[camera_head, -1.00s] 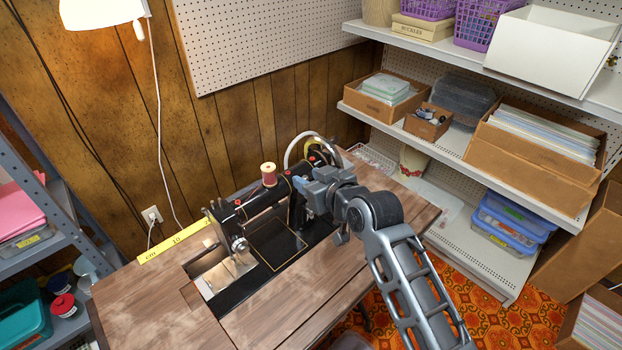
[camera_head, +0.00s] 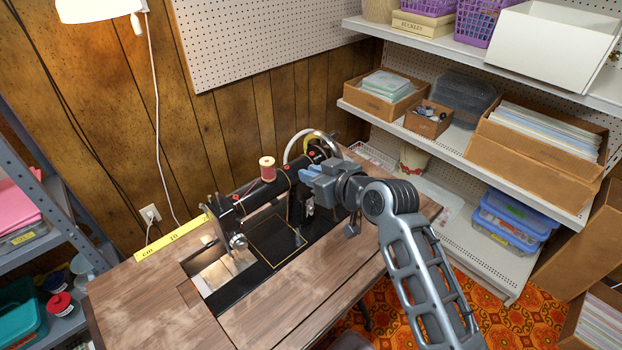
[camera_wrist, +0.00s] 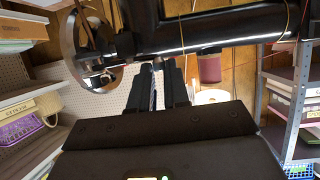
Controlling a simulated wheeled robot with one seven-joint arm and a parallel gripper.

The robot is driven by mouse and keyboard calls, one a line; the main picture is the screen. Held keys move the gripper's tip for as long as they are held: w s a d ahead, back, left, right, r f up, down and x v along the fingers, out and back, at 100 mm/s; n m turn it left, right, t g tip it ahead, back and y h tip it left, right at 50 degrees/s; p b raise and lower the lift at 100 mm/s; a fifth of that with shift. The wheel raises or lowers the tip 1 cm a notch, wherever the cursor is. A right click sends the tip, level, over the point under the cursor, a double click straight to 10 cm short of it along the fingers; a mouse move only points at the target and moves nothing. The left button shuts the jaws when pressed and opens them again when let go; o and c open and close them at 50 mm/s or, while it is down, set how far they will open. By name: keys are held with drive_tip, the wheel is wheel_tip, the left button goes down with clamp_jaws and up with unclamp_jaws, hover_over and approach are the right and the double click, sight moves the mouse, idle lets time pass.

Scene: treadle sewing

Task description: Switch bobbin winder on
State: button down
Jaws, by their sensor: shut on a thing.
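The black sewing machine (camera_head: 264,196) stands in the wooden table, with a red thread spool (camera_head: 267,168) on top. Its handwheel (camera_head: 321,150) is at the right end and shows large at the left in the wrist view (camera_wrist: 74,45), which is upside down. My gripper (camera_head: 306,174) is at the machine's right end, just in front of the handwheel. In the wrist view its dark fingers (camera_wrist: 158,86) are close together beside the machine's arm. They are shut on a small part there, apparently the bobbin winder, which is mostly hidden. Its position cannot be read.
The wooden table (camera_head: 150,295) is bare at the front left, with a yellow ruler (camera_head: 172,238) at the back edge. White shelves (camera_head: 430,145) with boxes stand to the right. A grey shelf rack (camera_head: 45,190) stands at the left. A lamp (camera_head: 100,10) hangs above.

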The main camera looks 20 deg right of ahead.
drive_tip(key=shift+s+d+n+g+y+b, duration=0.1)
drive_tip(key=shift+d+n+g+y+b, duration=0.15)
drive_tip(key=shift+n+y+b, duration=0.5)
drive_tip(key=shift+s+d+n+g+y+b, duration=0.2)
drive_tip(key=shift+n+g+y+b, duration=0.1)
drive_tip(key=shift+n+y+b, duration=0.45)
drive_tip(key=shift+s+d+n+g+y+b, duration=0.1)
drive_tip(key=shift+d+n+g+y+b, duration=0.15)
drive_tip(key=shift+n+y+b, duration=0.45)
drive_tip(key=shift+m, duration=0.3)
drive_tip(key=c, duration=1.1)
unclamp_jaws()
drive_tip(key=b+v, duration=0.1)
drive_tip(key=v, duration=0.6)
drive_tip(key=shift+s, duration=0.35)
drive_tip(key=shift+d+r, duration=0.15)
